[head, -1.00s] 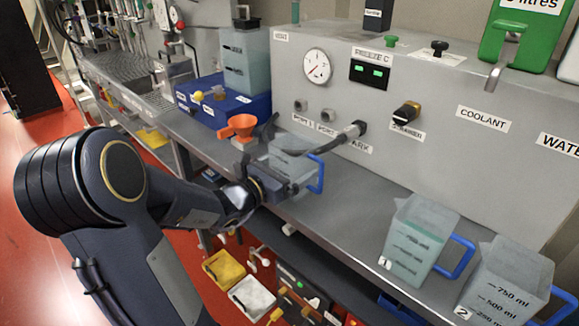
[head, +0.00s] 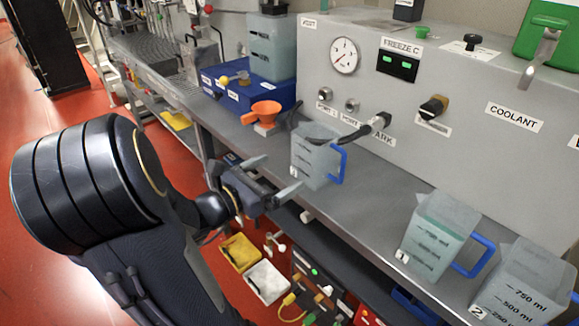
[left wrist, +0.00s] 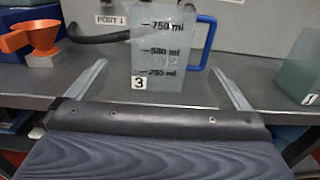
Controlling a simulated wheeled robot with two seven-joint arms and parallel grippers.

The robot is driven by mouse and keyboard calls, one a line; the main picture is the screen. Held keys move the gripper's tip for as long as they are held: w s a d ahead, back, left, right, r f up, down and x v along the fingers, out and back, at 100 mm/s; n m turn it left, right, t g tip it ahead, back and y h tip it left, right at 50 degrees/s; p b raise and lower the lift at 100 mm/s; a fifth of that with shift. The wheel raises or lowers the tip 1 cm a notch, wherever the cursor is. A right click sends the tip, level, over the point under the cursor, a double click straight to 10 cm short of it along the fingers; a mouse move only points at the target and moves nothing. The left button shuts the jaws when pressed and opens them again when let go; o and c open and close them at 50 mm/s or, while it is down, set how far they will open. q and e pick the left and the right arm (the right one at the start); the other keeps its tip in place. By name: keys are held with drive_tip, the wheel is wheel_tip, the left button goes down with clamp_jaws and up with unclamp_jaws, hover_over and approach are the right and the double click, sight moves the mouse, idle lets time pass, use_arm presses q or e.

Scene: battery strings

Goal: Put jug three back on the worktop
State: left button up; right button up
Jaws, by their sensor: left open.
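Jug three (head: 314,160) is a clear, square jug with a blue handle, standing upright on the grey worktop (head: 375,200) below the panel's ports. Its label "3" and its scale marks show in the left wrist view (left wrist: 165,60). My left gripper (head: 287,180) is open and empty, just in front of the jug near the worktop's front edge. In the left wrist view its fingers (left wrist: 168,88) stand apart on either side of the jug, nearer the camera. My right gripper is not in view.
Jug one (head: 435,240) and jug two (head: 520,285) stand on the worktop to the right. An orange funnel (head: 263,112) and a blue box (head: 250,92) are to the left. A black hose (head: 362,130) hangs by jug three. Bins (head: 265,282) sit below.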

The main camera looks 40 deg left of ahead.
use_arm(q)
drive_tip(key=s+d+f+m+g+h, duration=0.15)
drive_tip(key=d+m+g+h, duration=0.25)
drive_tip(key=d+m, duration=0.45)
drive_tip(key=s+d+m+g+h, duration=0.2)
drive_tip(key=d+m+g+h, duration=0.2)
drive_tip(key=d+m, duration=0.45)
drive_tip(key=s+d+f+m+g+y, duration=0.1)
drive_tip(key=s+f+m+g+y, duration=0.1)
drive_tip(key=m, duration=0.6)
drive_tip(key=s+d+f+m+g+y, duration=0.2)
drive_tip(key=s+m+y, duration=0.1)
drive_tip(key=s+m, duration=0.3)
drive_tip(key=shift+f+m+y, duration=0.25)
drive_tip(key=shift+m+y, duration=0.15)
drive_tip(key=shift+m, duration=0.8)
wheel_tip(320, 180, up, 10)
drive_tip(key=p, duration=0.9)
drive_tip(key=shift+f+p, duration=0.2)
drive_tip(key=shift+p, duration=0.1)
